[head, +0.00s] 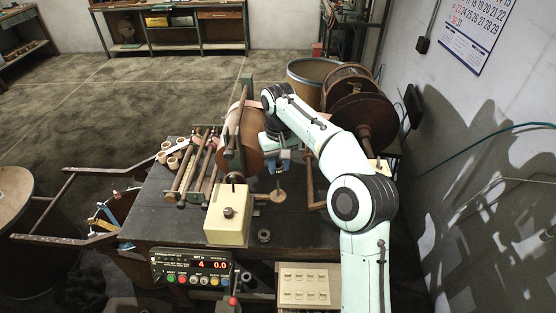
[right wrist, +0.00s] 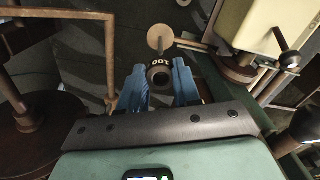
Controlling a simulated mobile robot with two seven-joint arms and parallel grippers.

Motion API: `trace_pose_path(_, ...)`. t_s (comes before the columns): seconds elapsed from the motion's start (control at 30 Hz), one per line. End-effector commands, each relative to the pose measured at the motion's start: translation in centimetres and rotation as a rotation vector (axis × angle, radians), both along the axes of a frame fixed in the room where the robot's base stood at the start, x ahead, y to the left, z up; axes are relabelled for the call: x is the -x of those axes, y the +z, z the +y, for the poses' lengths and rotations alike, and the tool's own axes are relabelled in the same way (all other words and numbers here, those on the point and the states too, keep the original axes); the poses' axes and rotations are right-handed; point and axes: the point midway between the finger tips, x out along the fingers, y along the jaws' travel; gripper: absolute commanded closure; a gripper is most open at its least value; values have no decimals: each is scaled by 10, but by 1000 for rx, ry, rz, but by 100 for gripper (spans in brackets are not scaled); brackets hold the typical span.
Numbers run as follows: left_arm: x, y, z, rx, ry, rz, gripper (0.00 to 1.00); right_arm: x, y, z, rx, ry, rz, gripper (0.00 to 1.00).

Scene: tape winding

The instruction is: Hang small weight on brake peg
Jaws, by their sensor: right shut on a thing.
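My right gripper (head: 281,160) is over the bench, beside the large brown roll, with its blue fingers pointing down. In the right wrist view its two fingers (right wrist: 159,80) are shut on the small weight (right wrist: 160,73), a dark ring marked "100" with a central hole. The weight is hidden or too small to tell in the head view. A pale round disc (head: 277,196) on a thin upright rod is just below the gripper. The disc also shows beyond the weight in the wrist view (right wrist: 160,37), apart from it. I cannot tell for sure which part is the brake peg. My left gripper is not in view.
The brown roll (head: 243,140) and wooden rollers stand left of the gripper. A cream block (head: 228,216) is in front. A dark ring (head: 264,235) lies on the bench. Large reels (head: 361,118) stand at the right, and a control panel (head: 191,268) is at the front.

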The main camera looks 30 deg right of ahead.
Motion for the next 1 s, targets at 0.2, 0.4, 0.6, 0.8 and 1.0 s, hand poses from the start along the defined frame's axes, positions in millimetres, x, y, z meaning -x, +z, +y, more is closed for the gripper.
trace_pose_path(0.2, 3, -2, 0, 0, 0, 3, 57, 1, -12, 0, 0, 0, 0, 100)
trace_pose_path(0.4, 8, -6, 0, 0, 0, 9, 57, 1, -22, 0, 0, 0, 1, 100)
trace_pose_path(0.6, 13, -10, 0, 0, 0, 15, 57, 1, -32, 0, 0, 0, 1, 100)
trace_pose_path(0.8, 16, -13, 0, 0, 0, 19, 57, 1, -42, 0, 0, 1, 1, 100)
trace_pose_path(1.0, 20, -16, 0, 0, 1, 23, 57, 1, -52, 0, 0, 1, 1, 100)
